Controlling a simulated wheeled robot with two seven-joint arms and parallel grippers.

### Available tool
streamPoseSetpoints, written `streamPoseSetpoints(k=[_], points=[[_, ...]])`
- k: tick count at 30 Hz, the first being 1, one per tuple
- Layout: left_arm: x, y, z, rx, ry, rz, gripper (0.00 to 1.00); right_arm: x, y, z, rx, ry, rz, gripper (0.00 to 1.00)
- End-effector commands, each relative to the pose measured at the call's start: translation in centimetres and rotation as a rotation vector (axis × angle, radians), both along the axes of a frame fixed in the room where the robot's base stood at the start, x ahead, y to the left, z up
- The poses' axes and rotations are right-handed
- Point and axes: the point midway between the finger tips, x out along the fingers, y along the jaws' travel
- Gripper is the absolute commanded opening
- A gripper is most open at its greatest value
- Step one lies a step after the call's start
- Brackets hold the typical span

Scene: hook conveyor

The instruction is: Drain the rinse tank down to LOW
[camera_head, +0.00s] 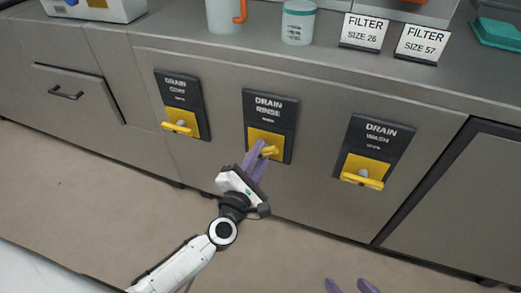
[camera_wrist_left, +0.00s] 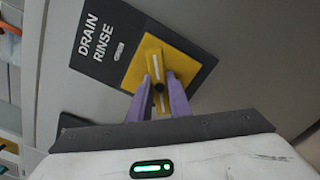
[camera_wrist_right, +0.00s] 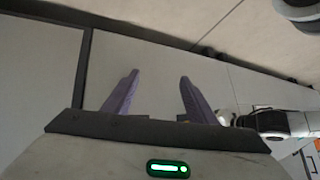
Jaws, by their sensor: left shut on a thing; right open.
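The DRAIN RINSE panel (camera_head: 270,108) is a black plate with a yellow lower part and a yellow handle (camera_head: 269,151), in the middle of the cabinet front. My left gripper (camera_head: 258,158) is shut on that handle. In the left wrist view its purple fingers (camera_wrist_left: 160,88) sit on either side of the yellow handle (camera_wrist_left: 154,59), below the DRAIN RINSE label. The fingers hide part of the handle. My right gripper (camera_wrist_right: 155,90) is open and empty; its fingertips (camera_head: 350,287) show at the bottom edge of the head view. The rinse tank and its level are not visible.
The DRAIN COAT panel (camera_head: 181,92) is to the left and the DRAIN WASH panel (camera_head: 378,140) to the right, each with a yellow handle. The counter above holds a pitcher (camera_head: 223,15), a jar (camera_head: 298,22) and two FILTER signs (camera_head: 363,32). The floor in front is clear.

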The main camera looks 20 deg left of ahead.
Motion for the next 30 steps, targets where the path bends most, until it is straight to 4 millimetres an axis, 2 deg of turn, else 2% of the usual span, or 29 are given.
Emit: streamPoseSetpoints(k=[15, 21, 30], points=[[0.0, 0.0, 0.4, 0.428, -0.014, 0.0, 0.0, -0.6, -1.5, 2.2, 0.01, -0.074, -0.081, 0.52], [0.0, 0.0, 0.4, 0.536, -0.019, -0.001, 0.0, -0.8, -1.9, 2.6, 0.012, -0.092, -0.098, 0.52], [0.0, 0.0, 0.3, 0.61, -0.022, -0.002, 0.0, -1.0, -2.2, 2.8, 0.012, -0.105, -0.108, 0.52]])
